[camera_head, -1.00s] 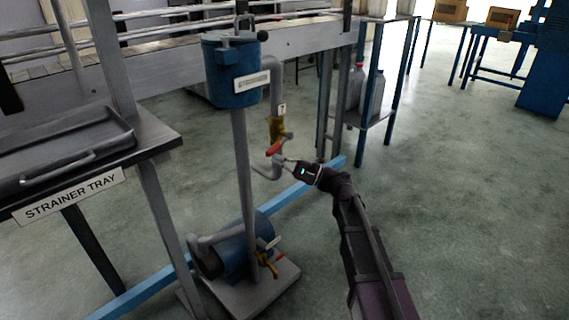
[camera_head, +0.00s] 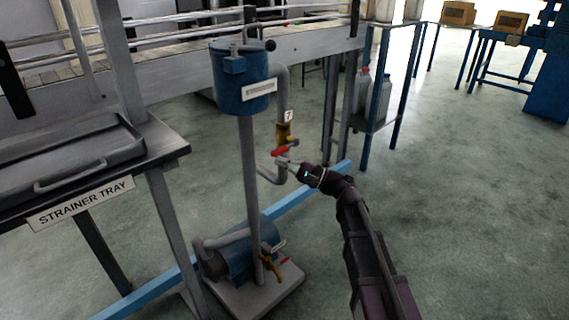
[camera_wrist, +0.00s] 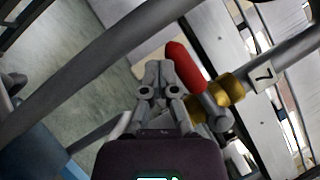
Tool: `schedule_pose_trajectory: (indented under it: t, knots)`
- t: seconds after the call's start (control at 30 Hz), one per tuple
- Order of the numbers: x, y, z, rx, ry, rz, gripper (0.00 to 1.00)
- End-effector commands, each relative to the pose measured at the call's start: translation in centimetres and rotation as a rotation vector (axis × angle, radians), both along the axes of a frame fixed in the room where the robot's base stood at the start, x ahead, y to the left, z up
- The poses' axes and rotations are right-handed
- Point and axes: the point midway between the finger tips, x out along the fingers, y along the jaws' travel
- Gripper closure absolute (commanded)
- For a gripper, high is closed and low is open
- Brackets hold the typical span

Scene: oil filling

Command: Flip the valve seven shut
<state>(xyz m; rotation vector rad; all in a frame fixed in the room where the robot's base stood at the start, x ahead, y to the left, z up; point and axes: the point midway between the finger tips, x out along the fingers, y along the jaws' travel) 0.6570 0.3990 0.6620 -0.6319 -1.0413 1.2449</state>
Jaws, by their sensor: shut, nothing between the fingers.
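Valve seven is a yellow brass valve (camera_head: 284,131) with a red handle (camera_head: 286,149), on the grey pipe below a white tag marked 7 (camera_head: 289,116). In the wrist view the red handle (camera_wrist: 185,67) lies slanted just right of my fingers, and the brass body (camera_wrist: 229,90) is right of it. The tag also shows in the wrist view (camera_wrist: 262,76). My gripper (camera_head: 281,161) is shut and empty, just below the red handle in the head view. Its fingers (camera_wrist: 159,66) are together in the wrist view. I cannot tell whether they touch the handle.
A blue tank (camera_head: 240,82) stands on a post above a pump (camera_head: 243,250) with another yellow, red-tipped valve (camera_head: 271,263). A grey pipe (camera_wrist: 105,58) crosses the wrist view close by. The strainer tray table (camera_head: 174,148) is at left. Floor at right is open.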

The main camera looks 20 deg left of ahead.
Motion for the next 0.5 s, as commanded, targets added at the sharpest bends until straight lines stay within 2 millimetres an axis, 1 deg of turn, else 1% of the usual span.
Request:
schedule_pose_trajectory:
  t: [0.27,0.5]
  knots:
    - [0.0,-0.1,-0.6,0.000,0.000,0.000,1.00]
    - [-0.1,-0.4,-2.1,0.000,0.000,0.000,1.00]
